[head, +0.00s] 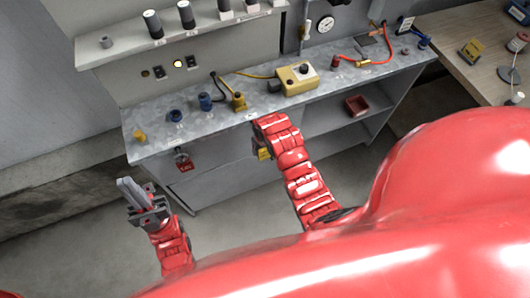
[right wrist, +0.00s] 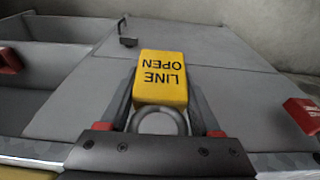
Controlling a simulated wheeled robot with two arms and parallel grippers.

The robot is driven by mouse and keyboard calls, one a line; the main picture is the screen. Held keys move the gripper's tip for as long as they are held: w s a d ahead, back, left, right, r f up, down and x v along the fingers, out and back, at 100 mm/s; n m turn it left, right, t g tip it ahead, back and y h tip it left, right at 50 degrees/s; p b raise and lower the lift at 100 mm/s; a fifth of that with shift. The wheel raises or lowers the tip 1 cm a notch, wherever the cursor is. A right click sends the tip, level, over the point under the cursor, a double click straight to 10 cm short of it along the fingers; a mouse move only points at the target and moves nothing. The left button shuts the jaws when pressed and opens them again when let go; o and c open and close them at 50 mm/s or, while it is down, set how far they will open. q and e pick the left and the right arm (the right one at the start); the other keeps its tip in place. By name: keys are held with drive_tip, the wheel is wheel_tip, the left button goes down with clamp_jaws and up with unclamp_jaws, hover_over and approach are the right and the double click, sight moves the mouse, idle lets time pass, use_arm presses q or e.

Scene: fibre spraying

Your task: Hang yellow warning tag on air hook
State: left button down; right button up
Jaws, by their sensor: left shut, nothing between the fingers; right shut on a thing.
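The yellow warning tag (right wrist: 160,72), lettered "LINE OPEN" and upside down in the right wrist view, is held by my right gripper (right wrist: 163,100). Its fingers are shut on the tag, with a grey ring (right wrist: 160,124) between them near the palm. In the head view a small part of the tag (head: 264,154) shows beside my right wrist, in front of the bench. A dark hook-like bracket (right wrist: 127,38) is on the grey front panel; I cannot tell if it is the air hook. My left gripper (head: 129,188) is shut and empty, left of the bench.
A red lock or tag (head: 184,161) hangs on the bench front. The bench top (head: 225,110) carries a yellow box (head: 297,78), knobs and fittings. A red bin (head: 357,105) sits on the shelf. A wooden table (head: 470,25) stands at right. Floor at lower left is clear.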

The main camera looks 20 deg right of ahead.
drive_tip(key=shift+w+a+f+b, duration=0.1)
drive_tip(key=shift+w+f+b, duration=0.1)
drive_tip(key=shift+w+b, duration=0.5)
drive_tip(key=shift+w+d+f+b, duration=0.1)
drive_tip(key=shift+w+f+b, duration=0.15)
drive_tip(key=shift+w, duration=0.75)
drive_tip(key=shift+w+a+f+b, duration=0.1)
drive_tip(key=shift+w+f+b, duration=0.1)
drive_tip(key=shift+w+b, duration=0.5)
drive_tip(key=shift+w, duration=0.1)
drive_tip(key=o, duration=1.5)
drive_tip(key=s+r+p, duration=0.1)
drive_tip(key=r+p, duration=0.2)
drive_tip(key=r, duration=0.2)
drive_tip(key=s+r+p, duration=0.1)
drive_tip(key=r+p, duration=0.2)
drive_tip(key=r, duration=0.3)
drive_tip(key=s+r+p, duration=0.1)
drive_tip(key=r+p, duration=0.2)
drive_tip(key=r, duration=0.3)
drive_tip(key=shift+s+r, duration=0.1)
